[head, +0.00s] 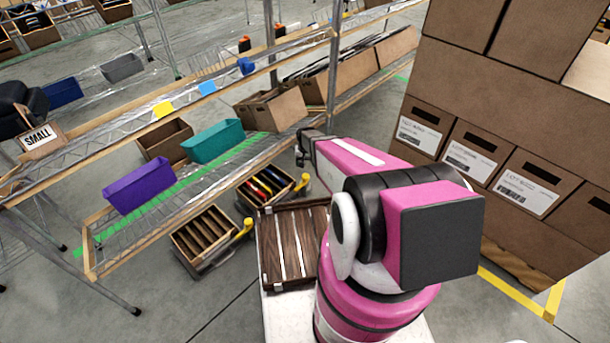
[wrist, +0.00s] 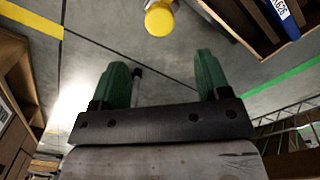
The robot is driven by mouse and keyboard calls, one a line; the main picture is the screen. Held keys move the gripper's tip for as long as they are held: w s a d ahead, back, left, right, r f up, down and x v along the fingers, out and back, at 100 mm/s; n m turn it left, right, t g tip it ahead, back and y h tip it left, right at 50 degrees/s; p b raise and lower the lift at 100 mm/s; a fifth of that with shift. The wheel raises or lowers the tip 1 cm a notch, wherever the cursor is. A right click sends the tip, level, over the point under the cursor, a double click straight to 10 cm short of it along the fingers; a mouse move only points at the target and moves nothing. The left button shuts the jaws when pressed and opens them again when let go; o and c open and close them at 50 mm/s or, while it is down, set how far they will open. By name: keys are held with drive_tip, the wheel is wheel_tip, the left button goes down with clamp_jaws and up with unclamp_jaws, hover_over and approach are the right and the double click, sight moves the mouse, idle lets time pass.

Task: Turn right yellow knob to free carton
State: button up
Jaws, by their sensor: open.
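The right yellow knob (head: 305,182) sticks up at the right side of a tilted carton (head: 250,202) that holds red, yellow and blue items. Another yellow knob (head: 248,225) stands beside the left tilted carton (head: 196,222), which shows brown slats. In the head view my gripper (head: 300,155) is above and close to the right knob; its fingers are hard to make out there. In the wrist view my gripper (wrist: 160,66) has two green fingers spread apart with nothing between them. A yellow knob (wrist: 159,20) lies ahead of the fingertips, apart from them.
A wire shelf with a purple bin (head: 138,187), a teal bin (head: 212,142) and brown cartons runs behind the tilted cartons. Stacked boxes (head: 500,150) stand at the right. A dark wooden slatted panel (head: 290,272) lies in front of my arm.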

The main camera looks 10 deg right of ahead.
sight(306, 176)
wheel_tip(306, 176, down, 11)
drive_tip(key=shift+r, duration=0.2)
idle(0.3)
drive_tip(key=c, duration=1.3)
